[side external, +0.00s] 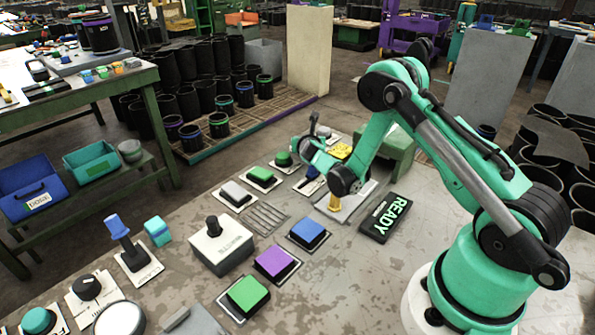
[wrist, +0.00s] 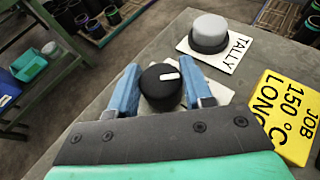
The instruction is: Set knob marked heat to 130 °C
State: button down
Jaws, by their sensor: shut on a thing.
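In the wrist view a round black knob (wrist: 162,90) with a short white mark (wrist: 170,76) sits between the two blue fingers of my gripper (wrist: 163,92). The fingers are shut on its sides. The white mark lies near the far edge of the knob's top. A pale plate shows partly beside the knob; no heat label or scale can be read on it. In the side view my gripper (side external: 312,184) reaches down at the back of the bench, and my arm hides the held knob.
A grey TALLY button (wrist: 210,32) stands beyond the knob. A yellow card (wrist: 290,115) reading JOB 150 °C LONG lies right. In the side view, another black knob (side external: 86,287), a READY sign (side external: 385,217), a blue lever (side external: 118,228) and several coloured buttons occupy the bench.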

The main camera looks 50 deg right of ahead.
jog(key=shift+n+t+y, duration=0.7)
jog(key=shift+n+y, duration=0.2)
jog(key=shift+c, duration=1.7)
grip_release()
jog(key=shift+r, duration=0.1)
notch_tip(320, 180, up, 20)
